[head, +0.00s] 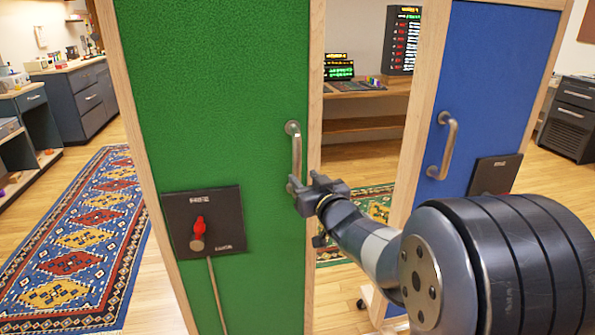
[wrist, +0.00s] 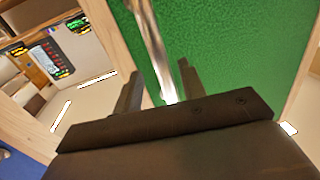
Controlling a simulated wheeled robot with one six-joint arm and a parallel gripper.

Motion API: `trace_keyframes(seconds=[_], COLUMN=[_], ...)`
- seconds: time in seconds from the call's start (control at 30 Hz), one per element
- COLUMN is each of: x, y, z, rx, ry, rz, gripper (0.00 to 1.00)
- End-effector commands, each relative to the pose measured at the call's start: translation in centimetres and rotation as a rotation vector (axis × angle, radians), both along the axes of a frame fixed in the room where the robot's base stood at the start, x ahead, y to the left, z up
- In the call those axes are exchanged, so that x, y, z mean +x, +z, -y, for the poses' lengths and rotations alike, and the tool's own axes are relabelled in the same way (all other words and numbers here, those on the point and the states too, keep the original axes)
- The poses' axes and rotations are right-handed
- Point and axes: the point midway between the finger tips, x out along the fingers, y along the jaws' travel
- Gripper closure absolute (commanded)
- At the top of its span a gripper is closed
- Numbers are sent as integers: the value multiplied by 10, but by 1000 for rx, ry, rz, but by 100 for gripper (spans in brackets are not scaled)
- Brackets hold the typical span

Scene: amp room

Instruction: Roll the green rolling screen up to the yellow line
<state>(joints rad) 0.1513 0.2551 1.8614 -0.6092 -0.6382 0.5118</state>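The green rolling screen (head: 220,90) stands upright in a wooden frame, close in front of me. Its metal D-shaped handle (head: 296,155) is near the panel's right edge. My gripper (head: 308,187) is at the handle's lower end. In the wrist view the handle (wrist: 152,45) runs between the two fingers of my gripper (wrist: 158,88), with gaps visible, so it looks open around the bar. The green panel (wrist: 235,45) fills the right of that view. I do not see a yellow line in either view.
A black plate with a red knob (head: 199,222) is on the green panel. A blue screen (head: 490,90) with its own handle (head: 443,145) stands to the right. A patterned rug (head: 80,235) lies left, a green rug (head: 378,203) behind. A desk (head: 365,92) stands behind the gap.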

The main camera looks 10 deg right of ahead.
Motion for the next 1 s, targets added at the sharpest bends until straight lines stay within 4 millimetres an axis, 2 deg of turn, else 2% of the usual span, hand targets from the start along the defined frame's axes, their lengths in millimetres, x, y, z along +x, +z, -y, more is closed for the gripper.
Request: trace_keyframes(seconds=[0.1,0.3,0.7,1.0], x=[22,44,51,51], y=[-1,0,0,0], z=[-5,-9,-10,-10], rx=[-1,-1,-1,-1], ry=[1,0,-1,-1], rz=[-1,-1,-1,-1], gripper=[61,61,61,85])
